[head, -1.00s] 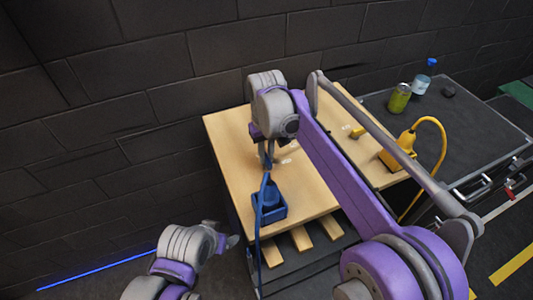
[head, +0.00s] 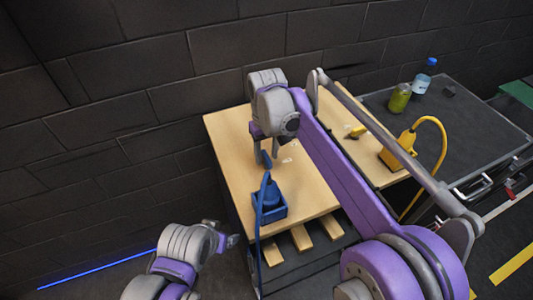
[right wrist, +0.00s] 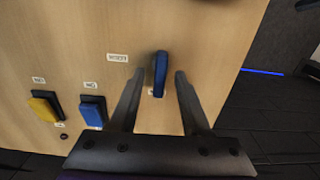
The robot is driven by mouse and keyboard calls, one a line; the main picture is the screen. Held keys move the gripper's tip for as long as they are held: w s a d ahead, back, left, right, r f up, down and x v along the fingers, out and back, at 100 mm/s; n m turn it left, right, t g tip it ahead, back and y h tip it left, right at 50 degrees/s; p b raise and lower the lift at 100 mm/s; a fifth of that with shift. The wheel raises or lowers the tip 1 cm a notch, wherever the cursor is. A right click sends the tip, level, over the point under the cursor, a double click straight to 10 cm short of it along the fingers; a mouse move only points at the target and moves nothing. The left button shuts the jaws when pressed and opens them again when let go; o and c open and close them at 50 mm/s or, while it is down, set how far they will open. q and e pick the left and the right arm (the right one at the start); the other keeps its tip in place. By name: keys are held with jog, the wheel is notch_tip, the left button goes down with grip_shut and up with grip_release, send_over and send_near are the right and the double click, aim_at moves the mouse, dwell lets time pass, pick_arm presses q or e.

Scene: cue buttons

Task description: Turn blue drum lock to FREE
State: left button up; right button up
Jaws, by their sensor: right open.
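The blue lock handle (right wrist: 160,75) stands on the wooden panel in the right wrist view, its long side running up and down the picture. It also shows in the head view (head: 266,160). My right gripper (right wrist: 158,76) is open, with one finger on each side of the handle and gaps between. A small label (right wrist: 117,58) lies left of the handle; its text is hard to read. Another label beneath the handle is mostly hidden. In the head view the right gripper (head: 266,152) is over the panel. My left gripper (head: 234,241) hangs at the lower left, its jaws unclear.
A blue drum or plug unit (head: 270,203) with a blue hose sits nearer me on the wooden top. A blue rocker (right wrist: 93,111) and a yellow rocker (right wrist: 45,106) are left of my fingers.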

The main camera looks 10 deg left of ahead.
aim_at(267, 156)
notch_tip(267, 156, up, 10)
jog(key=p, duration=0.1)
jog(key=shift+r, duration=0.25)
dwell(0.4)
